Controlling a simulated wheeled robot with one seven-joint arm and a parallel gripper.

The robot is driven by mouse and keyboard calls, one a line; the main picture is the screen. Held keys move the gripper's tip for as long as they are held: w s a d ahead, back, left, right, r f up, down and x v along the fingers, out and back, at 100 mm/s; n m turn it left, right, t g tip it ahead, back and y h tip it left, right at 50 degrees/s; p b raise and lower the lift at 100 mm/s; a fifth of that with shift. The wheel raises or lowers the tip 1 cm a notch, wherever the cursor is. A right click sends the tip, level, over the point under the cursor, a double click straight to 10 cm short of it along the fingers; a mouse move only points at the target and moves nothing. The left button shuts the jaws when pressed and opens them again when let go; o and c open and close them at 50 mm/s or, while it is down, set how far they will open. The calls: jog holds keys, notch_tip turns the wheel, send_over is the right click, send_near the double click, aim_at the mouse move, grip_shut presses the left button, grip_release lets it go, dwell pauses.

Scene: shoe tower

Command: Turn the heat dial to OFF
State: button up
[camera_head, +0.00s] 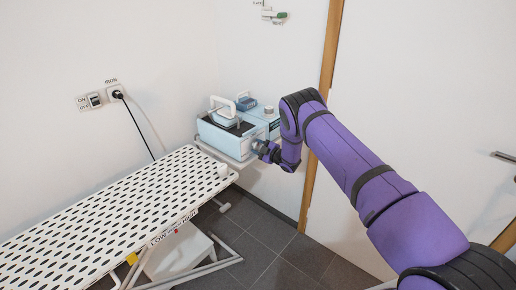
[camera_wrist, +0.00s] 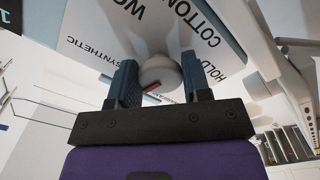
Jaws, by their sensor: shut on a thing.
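The heat dial (camera_wrist: 161,70) is a round grey knob with a red mark, on a pale panel of the ironing station. In the wrist view it sits between the two dark fingers of my gripper (camera_wrist: 158,82), which is shut on it. Printed labels, among them SYNTHETIC, COTTON and HOLD, surround the dial. The word OFF cannot be read on the panel, and the setting the red mark points at is unclear. In the head view my gripper (camera_head: 264,150) is at the front of the light blue station (camera_head: 222,138); the dial is hidden there.
An iron (camera_head: 222,115) rests on top of the station. A white perforated ironing board (camera_head: 110,205) stretches to the lower left. A wall switch (camera_head: 94,100) and a plugged socket (camera_head: 118,94) are on the left wall, with a cord hanging down. A white door is right.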

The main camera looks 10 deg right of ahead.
jog(key=shift+n, duration=0.8)
jog(key=o, duration=0.9)
jog(key=shift+c, duration=0.2)
jog(key=shift+s+d, duration=0.1)
jog(key=v, duration=1)
jog(key=shift+s+d, duration=0.15)
jog(key=shift+s, duration=0.1)
